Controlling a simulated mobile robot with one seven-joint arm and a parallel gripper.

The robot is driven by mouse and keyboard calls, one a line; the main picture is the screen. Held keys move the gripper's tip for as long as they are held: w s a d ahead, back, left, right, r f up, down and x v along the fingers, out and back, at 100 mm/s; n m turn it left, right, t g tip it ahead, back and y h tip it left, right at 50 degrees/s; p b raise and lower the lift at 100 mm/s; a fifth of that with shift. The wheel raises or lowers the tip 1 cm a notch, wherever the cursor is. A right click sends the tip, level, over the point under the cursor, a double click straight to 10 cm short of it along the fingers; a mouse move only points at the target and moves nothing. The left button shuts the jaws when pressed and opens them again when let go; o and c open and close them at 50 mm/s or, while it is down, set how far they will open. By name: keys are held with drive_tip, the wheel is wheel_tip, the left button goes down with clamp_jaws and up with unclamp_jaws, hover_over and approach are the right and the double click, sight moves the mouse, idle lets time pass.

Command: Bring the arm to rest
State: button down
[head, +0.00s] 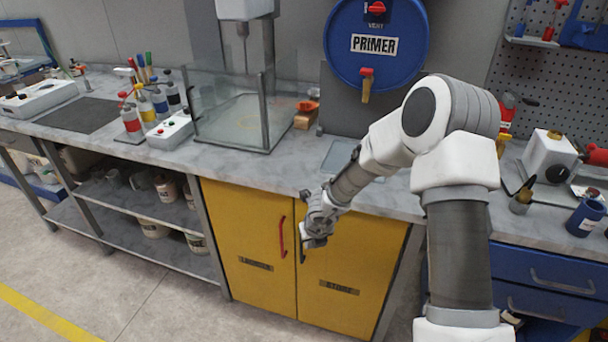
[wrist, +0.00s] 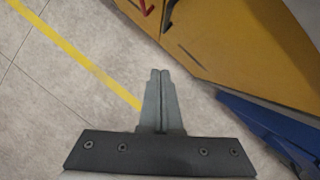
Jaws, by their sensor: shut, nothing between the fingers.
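My gripper (head: 303,256) hangs in front of the yellow cabinet (head: 246,240), near the meeting edge of its two doors and close to the handles. In the wrist view my gripper (wrist: 160,72) points down over the floor, its two fingers together with nothing between them. The fingertips are small and partly dark in the head view, so I cannot tell whether they touch the door. Both cabinet doors look closed. A red handle (head: 282,237) shows on the left door. My arm is bent, with its elbow raised over the counter.
The grey counter (head: 270,172) runs above the cabinet, with a clear-walled enclosure (head: 240,115) and bottles (head: 131,122) on it. A blue primer drum (head: 345,75) hangs behind. Blue drawers (head: 545,275) stand at the right. The floor (head: 150,300) in front is clear.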

drive_tip(key=s+a+r+n+t+y+p, duration=0.1)
drive_tip(key=s+r+n+t, duration=0.1)
drive_tip(key=r+n, duration=0.85)
drive_tip(key=s+a+r+n+t+y+p, duration=0.15)
drive_tip(key=r+n, duration=0.45)
drive_tip(key=r, duration=1)
drive_tip(key=s+d+r+n+h, duration=0.1)
drive_tip(key=s+d+r+n, duration=0.2)
drive_tip(key=s, duration=0.5)
drive_tip(key=s+d+r+n+g+h, duration=0.1)
drive_tip(key=s+d+r+n, duration=0.2)
drive_tip(key=s+d+n, duration=0.2)
drive_tip(key=s+d+r+n+g+h, duration=0.1)
drive_tip(key=s+d+r+n, duration=0.2)
drive_tip(key=s+d+n, duration=0.2)
drive_tip(key=s+n, duration=0.3)
drive_tip(key=s, duration=0.4)
drive_tip(key=shift+s+h+p, duration=0.3)
drive_tip(key=shift+s+h, duration=0.05)
drive_tip(key=shift+s, duration=0.05)
drive_tip(key=shift+d, duration=0.1)
